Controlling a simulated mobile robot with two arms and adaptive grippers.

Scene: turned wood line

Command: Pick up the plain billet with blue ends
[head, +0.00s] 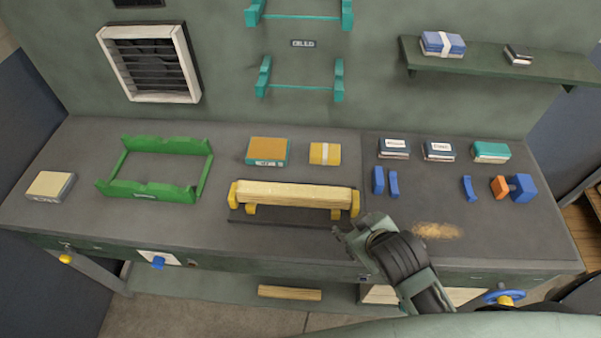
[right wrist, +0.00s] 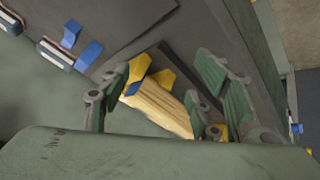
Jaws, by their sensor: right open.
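A plain pale wooden billet (head: 295,194) lies across yellow supports (head: 354,203) on a dark base on the bench. In the right wrist view the billet (right wrist: 165,108) shows a blue end (right wrist: 133,88) beside a yellow support (right wrist: 138,68). My right gripper (head: 347,233) is at the front of the bench, near the billet's right end. In the right wrist view its open fingers (right wrist: 150,106) stand on either side of the billet in the picture. I cannot tell whether they reach down around it. My left gripper is not in view.
A green cradle (head: 150,196) stands left of the billet. Boxes, including an orange-topped one (head: 267,150), lie behind it. Blue blocks (head: 378,180) and a sawdust patch (head: 437,230) are to the right. Another wooden piece (head: 290,293) lies on the lower shelf.

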